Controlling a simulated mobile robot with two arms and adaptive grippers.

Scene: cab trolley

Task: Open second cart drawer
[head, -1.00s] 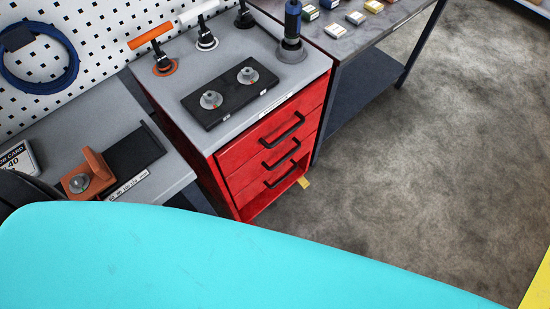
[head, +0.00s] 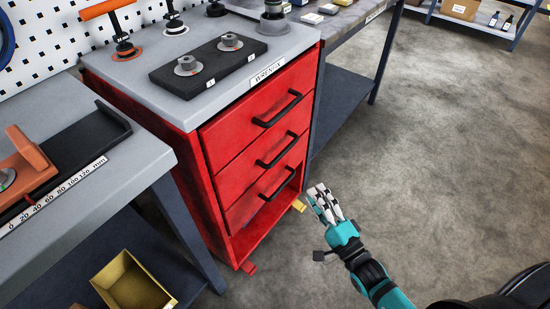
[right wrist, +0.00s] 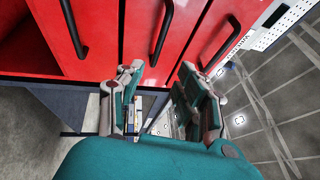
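The red cart (head: 185,185) has a grey top and three stacked red drawers, each with a black bar handle. All three drawers look closed. The second drawer (head: 246,161) is the middle one, and its handle (head: 277,151) is unobstructed. In the right wrist view the second drawer's handle (right wrist: 162,28) is above the gap between my fingers. My right gripper (head: 325,203) is low at the cart's front right, apart from the handles. In the right wrist view its fingers (right wrist: 160,92) are spread with no handle between them. My left gripper is out of view.
A grey workbench (head: 110,175) stands left of the cart, with a yellow bin (head: 130,280) below. A second table (head: 345,25) adjoins the cart's right. A black tray (head: 208,65) lies on the cart top. The concrete floor (head: 430,150) in front is clear.

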